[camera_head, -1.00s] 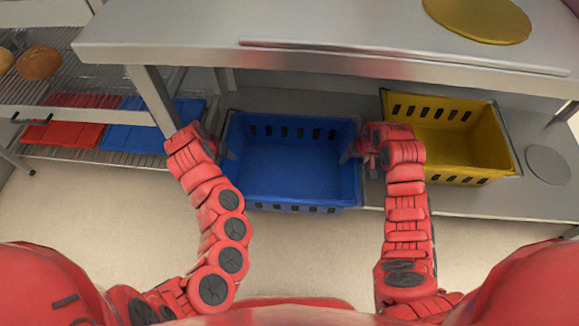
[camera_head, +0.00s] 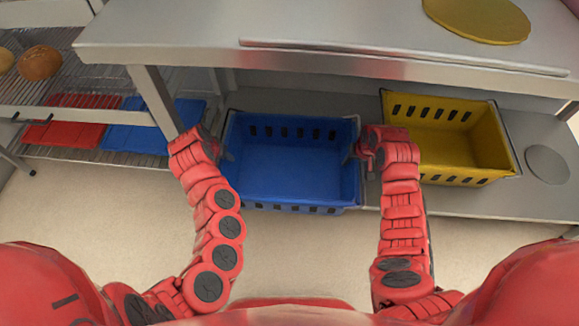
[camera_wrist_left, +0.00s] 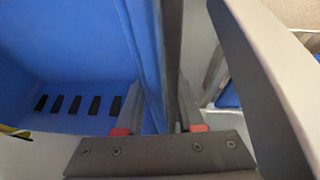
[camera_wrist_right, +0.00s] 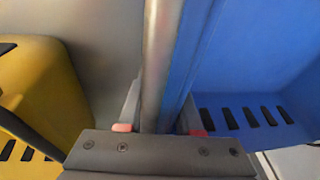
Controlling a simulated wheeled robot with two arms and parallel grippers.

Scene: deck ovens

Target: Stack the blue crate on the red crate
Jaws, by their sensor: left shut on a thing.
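The blue crate (camera_head: 290,170) is empty and upright on the lower shelf, in the middle of the head view. My left gripper (camera_head: 227,150) is at its left end, shut on the wall. In the left wrist view the crate's wall (camera_wrist_left: 147,60) runs between the fingers. My right gripper (camera_head: 358,152) is at the right end. In the right wrist view the crate's wall (camera_wrist_right: 185,60) lies between its fingers, but whether they press on it is unclear. I see no red crate in any view.
A yellow crate (camera_head: 405,150) stands just right of my right gripper. The steel tabletop (camera_head: 200,35) overhangs the lower shelf. A table leg (camera_head: 155,100) is close to my left wrist. Red trays (camera_head: 70,125) and blue trays (camera_head: 135,138) lie on the rack at left.

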